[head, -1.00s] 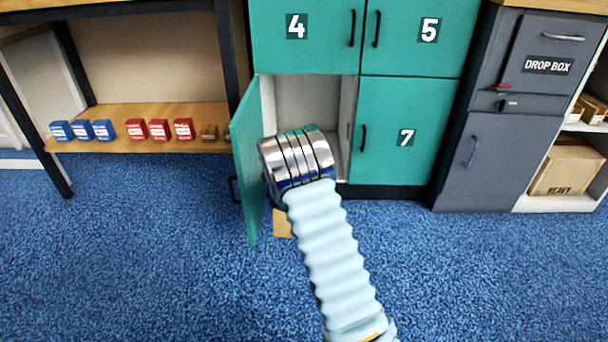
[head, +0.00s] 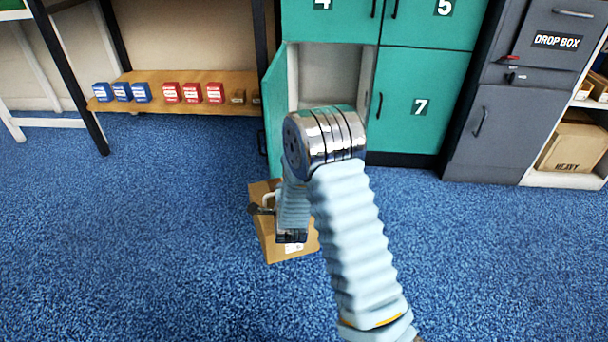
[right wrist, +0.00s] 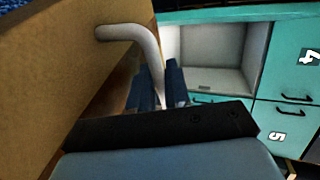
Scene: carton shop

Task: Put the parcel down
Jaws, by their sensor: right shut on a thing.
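The parcel (head: 268,237) is a brown cardboard box with a white label and a white handle. It is over the blue carpet in front of the open locker compartment (head: 332,75); I cannot tell whether it touches the floor. My right gripper (head: 265,207) is shut on its handle, and my right arm hides part of the box. In the right wrist view the parcel (right wrist: 45,85) fills the left side, and the white handle (right wrist: 142,50) runs down between the blue fingertips (right wrist: 172,88). My left gripper is not in view.
The compartment's green door (head: 274,115) stands open at its left. Locker 7 (head: 425,100) and the grey drop box cabinet (head: 505,110) are shut. A low wooden shelf (head: 160,104) holds blue and red boxes. The carpet (head: 150,250) at the left is clear.

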